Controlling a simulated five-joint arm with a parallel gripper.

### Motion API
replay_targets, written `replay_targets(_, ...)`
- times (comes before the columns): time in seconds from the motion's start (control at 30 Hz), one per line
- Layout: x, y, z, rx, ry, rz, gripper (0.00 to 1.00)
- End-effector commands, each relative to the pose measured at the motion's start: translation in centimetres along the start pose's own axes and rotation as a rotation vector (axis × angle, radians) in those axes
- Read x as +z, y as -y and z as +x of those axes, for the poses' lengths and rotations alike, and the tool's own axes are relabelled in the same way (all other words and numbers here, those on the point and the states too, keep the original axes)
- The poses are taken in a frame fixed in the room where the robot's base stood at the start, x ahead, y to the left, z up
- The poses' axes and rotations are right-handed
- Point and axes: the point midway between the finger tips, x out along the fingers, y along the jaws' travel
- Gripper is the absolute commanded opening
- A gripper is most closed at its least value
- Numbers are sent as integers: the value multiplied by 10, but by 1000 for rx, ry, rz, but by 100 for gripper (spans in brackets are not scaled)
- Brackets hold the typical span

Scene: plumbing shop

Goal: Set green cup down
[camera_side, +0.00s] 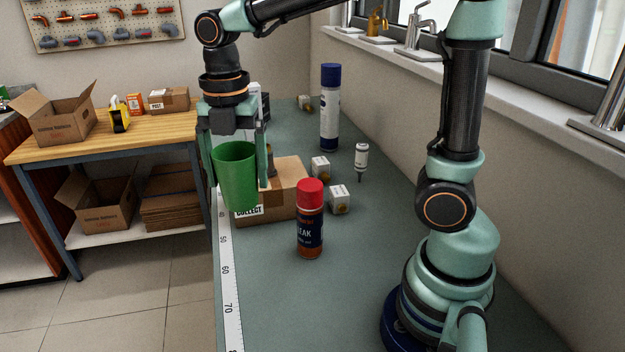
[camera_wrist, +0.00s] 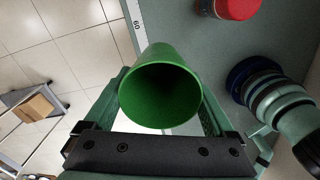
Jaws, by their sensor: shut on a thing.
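The green cup (camera_side: 235,178) is upright between the fingers of my gripper (camera_side: 238,165), which is shut on it. In the side view the cup hangs in front of a cardboard box, near the left edge of the grey-green bench (camera_side: 270,320). Its height above the bench is hard to tell. In the wrist view the cup (camera_wrist: 161,88) shows its open mouth, dark and empty inside, with a finger of my gripper (camera_wrist: 160,100) on each side.
A red-capped can (camera_side: 310,230) stands right of the cup. Behind are the cardboard box (camera_side: 285,190), small white boxes (camera_side: 340,199), a small bottle (camera_side: 361,158) and a blue-capped can (camera_side: 330,110). A measuring strip (camera_side: 226,270) runs along the left edge. The near bench is clear.

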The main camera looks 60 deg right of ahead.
Motion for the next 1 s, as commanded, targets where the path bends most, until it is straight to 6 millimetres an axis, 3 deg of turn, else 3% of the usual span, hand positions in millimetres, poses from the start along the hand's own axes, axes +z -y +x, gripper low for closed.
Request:
replay_targets(0.17,-7,-2,18,-4,-1,-30,35)
replay_targets(0.7,-6,-1,143,-6,-2,-26,35)
replay_targets(1.0,-6,-2,171,-3,-1,-25,35)
